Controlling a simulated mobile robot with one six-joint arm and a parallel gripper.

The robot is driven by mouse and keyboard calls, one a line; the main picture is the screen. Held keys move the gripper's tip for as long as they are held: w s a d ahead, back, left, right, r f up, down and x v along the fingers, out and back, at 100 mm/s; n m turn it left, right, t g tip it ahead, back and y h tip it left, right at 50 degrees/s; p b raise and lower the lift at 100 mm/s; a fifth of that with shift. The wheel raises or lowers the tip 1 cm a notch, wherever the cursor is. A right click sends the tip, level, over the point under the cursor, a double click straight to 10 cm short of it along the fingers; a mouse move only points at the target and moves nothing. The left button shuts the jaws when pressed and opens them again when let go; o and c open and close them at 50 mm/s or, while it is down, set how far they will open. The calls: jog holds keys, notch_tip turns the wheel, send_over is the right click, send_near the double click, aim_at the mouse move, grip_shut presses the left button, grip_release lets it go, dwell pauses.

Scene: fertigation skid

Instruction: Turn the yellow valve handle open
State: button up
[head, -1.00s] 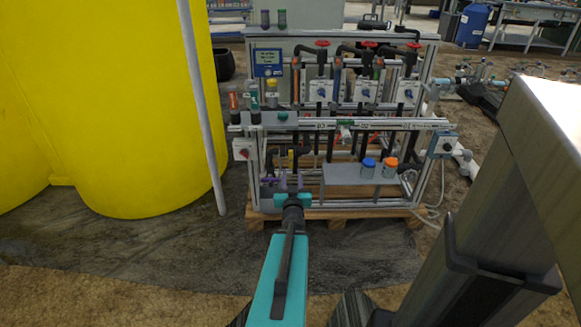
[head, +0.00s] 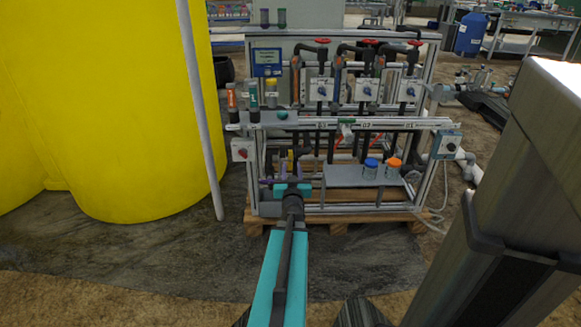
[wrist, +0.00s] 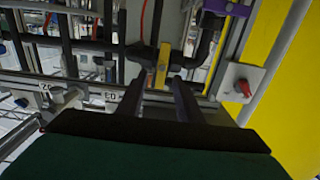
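The yellow valve handle (wrist: 163,64) stands upright on a dark pipe in the wrist view, just beyond my fingertips. A small bit of it (head: 291,158) shows low on the left of the skid in the head view. My gripper (wrist: 160,82) is open, with one dark finger to either side of the handle's line. The fingers appear empty; I cannot tell whether the tips reach beside the handle. In the head view, my gripper (head: 284,181) points into the lower left of the skid.
A red-knobbed switch box (wrist: 242,82) sits close by; it is at the skid's left edge in the head view (head: 242,150). A large yellow tank (head: 120,120) stands at left. Blue-capped (head: 370,168) and orange-capped (head: 393,169) jars stand on a shelf at right. Pipes surround the handle.

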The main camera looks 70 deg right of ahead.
aim_at(291, 159)
jog(key=shift+b+x, duration=0.45)
jog(key=shift+x, duration=2.05)
jog(key=shift+c, duration=0.5)
